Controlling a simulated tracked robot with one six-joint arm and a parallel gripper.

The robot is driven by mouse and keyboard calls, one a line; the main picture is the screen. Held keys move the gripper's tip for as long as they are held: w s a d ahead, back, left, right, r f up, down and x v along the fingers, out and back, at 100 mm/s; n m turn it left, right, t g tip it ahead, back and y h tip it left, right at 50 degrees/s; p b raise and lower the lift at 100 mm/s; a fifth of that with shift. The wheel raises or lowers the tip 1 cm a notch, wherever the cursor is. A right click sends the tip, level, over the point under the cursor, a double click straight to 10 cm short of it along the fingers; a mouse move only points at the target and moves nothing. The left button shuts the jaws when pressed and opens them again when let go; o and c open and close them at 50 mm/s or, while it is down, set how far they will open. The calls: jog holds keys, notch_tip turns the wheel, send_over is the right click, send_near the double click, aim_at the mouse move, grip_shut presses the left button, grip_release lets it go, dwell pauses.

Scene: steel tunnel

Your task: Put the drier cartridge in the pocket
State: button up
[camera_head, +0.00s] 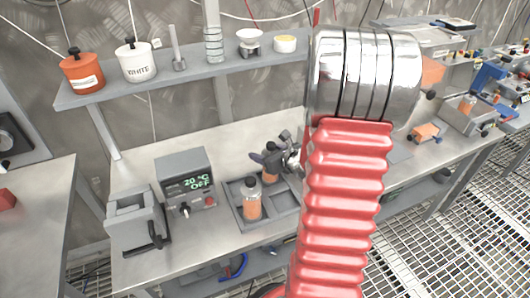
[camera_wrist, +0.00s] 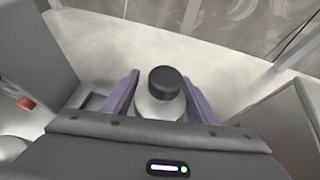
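A capped cartridge (camera_wrist: 165,92) with a black cap and pale shoulder stands between my gripper's two purple fingers (camera_wrist: 162,100) in the wrist view. The fingers flank it closely and look shut on it. Its lower part is hidden by the gripper body. In the head view my gripper (camera_head: 272,160) is at the back of a grey tray (camera_head: 283,218), with an orange patch of the held cartridge showing. A similar orange bottle with a black cap (camera_head: 252,199) stands upright in the tray's left part. I cannot tell which part of the tray is the pocket.
A heater controller (camera_head: 186,182) reading 20 °C OFF and a grey vice-like block (camera_head: 135,220) stand left of the tray. A shelf (camera_head: 190,77) with orange and white pots runs above. My red bellows arm hides the bench to the right.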

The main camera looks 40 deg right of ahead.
jog(key=shift+o, duration=1.4)
jog(key=shift+r, duration=0.15)
jog(key=v, duration=1.2)
